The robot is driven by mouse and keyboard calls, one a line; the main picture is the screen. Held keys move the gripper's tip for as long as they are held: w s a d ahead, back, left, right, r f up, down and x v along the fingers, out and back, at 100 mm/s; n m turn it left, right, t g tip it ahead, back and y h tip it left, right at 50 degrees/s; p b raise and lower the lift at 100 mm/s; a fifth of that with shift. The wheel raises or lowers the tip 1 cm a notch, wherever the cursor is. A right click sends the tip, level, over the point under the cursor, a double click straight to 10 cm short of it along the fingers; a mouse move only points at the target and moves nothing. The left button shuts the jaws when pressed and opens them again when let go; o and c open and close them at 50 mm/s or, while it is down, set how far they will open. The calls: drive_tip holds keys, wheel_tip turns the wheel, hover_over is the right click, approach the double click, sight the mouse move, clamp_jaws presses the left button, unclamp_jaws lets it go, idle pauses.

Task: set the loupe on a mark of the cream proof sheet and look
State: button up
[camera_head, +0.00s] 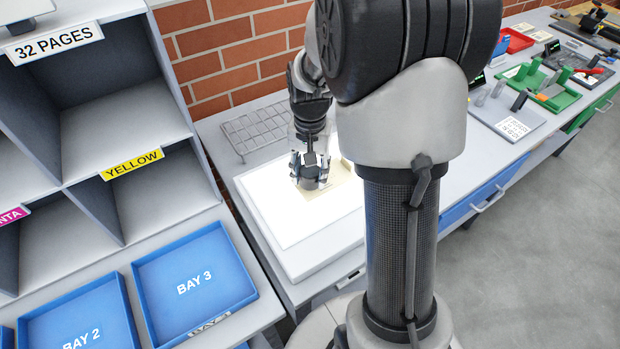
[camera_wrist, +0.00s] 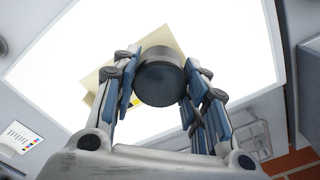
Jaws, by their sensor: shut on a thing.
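My gripper (camera_wrist: 160,95) is shut on the loupe (camera_wrist: 161,80), a dark round cylinder held between its two blue-padded fingers. The cream proof sheet (camera_wrist: 160,38) lies on a bright white lit panel (camera_wrist: 220,30), partly hidden behind the loupe and fingers. A bit of yellow and dark marking shows beside the loupe. In the head view my gripper (camera_head: 312,172) points down over the cream sheet (camera_head: 345,186) on the lit panel (camera_head: 290,222). I cannot tell whether the loupe touches the sheet.
A wire rack (camera_head: 262,125) lies behind the lit panel, near the brick wall. Blue trays marked BAY 2 (camera_head: 122,300) and BAY 3 (camera_head: 240,260) and grey shelves stand to the left. Green and grey fixtures (camera_head: 555,97) stand on the bench to the right.

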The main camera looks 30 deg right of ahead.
drive_tip(key=shift+f, duration=0.85)
drive_tip(key=shift+r, duration=0.1)
drive_tip(key=o, duration=0.6)
drive_tip(key=shift+f, duration=0.2)
drive_tip(key=o, duration=0.5)
drive_tip(key=shift+c, duration=0.2)
